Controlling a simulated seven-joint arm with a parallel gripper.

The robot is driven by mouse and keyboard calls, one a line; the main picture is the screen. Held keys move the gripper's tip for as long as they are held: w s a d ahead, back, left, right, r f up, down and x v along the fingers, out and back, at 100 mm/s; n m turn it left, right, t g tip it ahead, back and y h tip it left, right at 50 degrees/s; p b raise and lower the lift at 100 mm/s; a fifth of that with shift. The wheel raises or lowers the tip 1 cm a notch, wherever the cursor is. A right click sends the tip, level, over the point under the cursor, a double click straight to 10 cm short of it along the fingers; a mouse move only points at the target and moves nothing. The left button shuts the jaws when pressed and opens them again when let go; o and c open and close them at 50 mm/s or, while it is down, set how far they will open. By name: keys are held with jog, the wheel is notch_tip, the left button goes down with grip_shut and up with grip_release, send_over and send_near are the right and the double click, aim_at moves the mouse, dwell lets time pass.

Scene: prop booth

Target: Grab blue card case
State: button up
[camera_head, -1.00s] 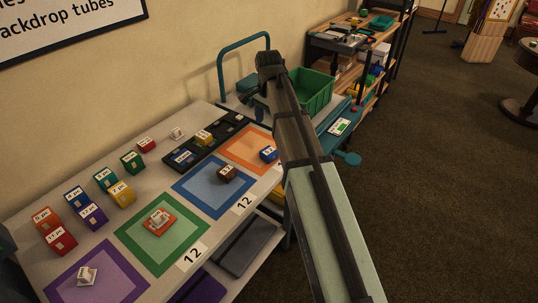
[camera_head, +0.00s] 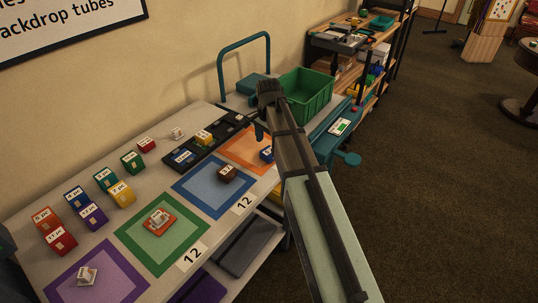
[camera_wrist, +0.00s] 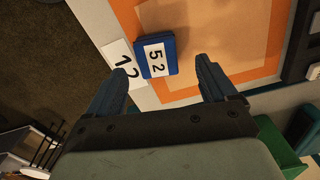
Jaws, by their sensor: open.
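A blue card case (camera_head: 265,154) with a white label sits on the orange-bordered mat (camera_head: 232,153) on the table, partly hidden by my gripper in the head view. In the wrist view the blue card case (camera_wrist: 169,58) shows its "52" label, near the edge of the orange mat (camera_wrist: 184,97). My gripper (camera_wrist: 162,68) is open and empty, with one fingertip to each side of the case in that view. The case appears just beyond the fingertips, not between them. In the head view my gripper (camera_head: 262,134) hangs above the case.
A black tray (camera_head: 218,138) holds a yellow and a blue case. A green bin (camera_head: 306,92) stands on a teal cart behind. Blue (camera_head: 226,174), green (camera_head: 130,232) and purple mats (camera_head: 60,285) hold other items. Several coloured cases stand at the left.

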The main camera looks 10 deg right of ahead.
aim_at(269, 151)
jog(key=f, duration=0.4)
jog(key=shift+s+d+f, duration=0.1)
jog(key=shift+s+f, duration=0.1)
jog(key=shift+f, duration=0.2)
jog(key=c, duration=1)
